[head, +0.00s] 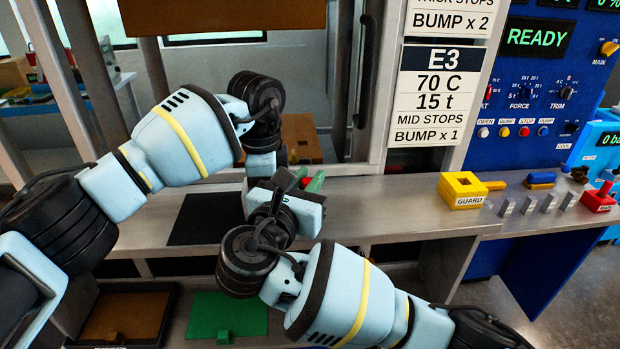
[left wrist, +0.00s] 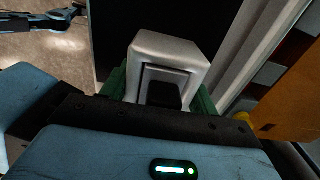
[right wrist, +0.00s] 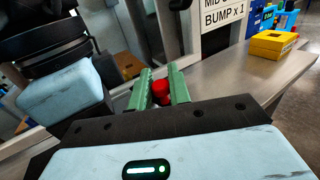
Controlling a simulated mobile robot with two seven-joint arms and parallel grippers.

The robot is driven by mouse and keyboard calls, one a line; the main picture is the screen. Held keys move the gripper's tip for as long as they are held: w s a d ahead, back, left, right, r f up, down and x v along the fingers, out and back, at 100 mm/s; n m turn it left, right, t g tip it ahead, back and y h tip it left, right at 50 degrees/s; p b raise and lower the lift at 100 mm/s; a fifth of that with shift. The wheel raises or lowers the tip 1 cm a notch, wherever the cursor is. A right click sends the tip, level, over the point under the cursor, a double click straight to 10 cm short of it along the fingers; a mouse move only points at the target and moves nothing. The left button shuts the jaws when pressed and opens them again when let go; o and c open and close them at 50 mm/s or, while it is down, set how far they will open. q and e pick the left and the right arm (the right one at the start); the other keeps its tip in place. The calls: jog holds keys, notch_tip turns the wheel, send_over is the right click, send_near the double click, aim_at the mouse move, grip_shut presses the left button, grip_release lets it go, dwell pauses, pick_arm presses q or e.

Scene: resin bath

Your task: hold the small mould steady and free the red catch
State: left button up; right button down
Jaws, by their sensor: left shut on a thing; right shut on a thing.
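The small mould (left wrist: 172,48) shows in the left wrist view as a silver block with a dark square part on its near face. My left gripper (left wrist: 160,92) is shut on it, one green finger at each side. In the head view, my arms hide the mould and the left fingertips. The red catch (right wrist: 160,90) shows in the right wrist view between the green fingers of my right gripper (right wrist: 161,80), which is shut on it. In the head view my right gripper (head: 308,180) is over the bench, with a little red beside its fingers.
A black mat (head: 205,220) lies on the grey bench (head: 385,200). A yellow GUARD box (head: 462,191) and a red block (head: 599,198) stand on the bench at the right. A green tray (head: 228,314) is below the front edge. A frame post (head: 375,90) stands behind my grippers.

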jog(key=shift+a+h, duration=0.15)
jog(key=shift+h, duration=0.15)
jog(key=c, duration=1.3)
grip_release()
jog(key=shift+c, duration=0.2)
jog(key=n+y, duration=0.1)
jog(key=d+y, duration=0.1)
jog(key=y, duration=0.1)
jog(key=n+t+y, duration=0.1)
jog(key=shift+w+d+n+y, duration=0.2)
jog(key=shift+w+n+y, duration=0.1)
jog(key=n+y, duration=0.2)
jog(key=y, duration=0.1)
jog(key=w+d+n+y, duration=0.1)
jog(key=y, duration=0.1)
jog(key=n+y, duration=0.2)
jog(key=y, duration=0.1)
jog(key=shift+w+d+n+g+y, duration=0.15)
jog(key=shift+w+n+g+y, duration=0.15)
jog(key=shift+s+n+y, duration=0.2)
jog(key=shift+n+y, duration=0.1)
jog(key=shift+y, duration=0.2)
jog(key=v, duration=1.1)
jog(key=shift+s+r, duration=0.2)
jog(key=shift+s, duration=0.15)
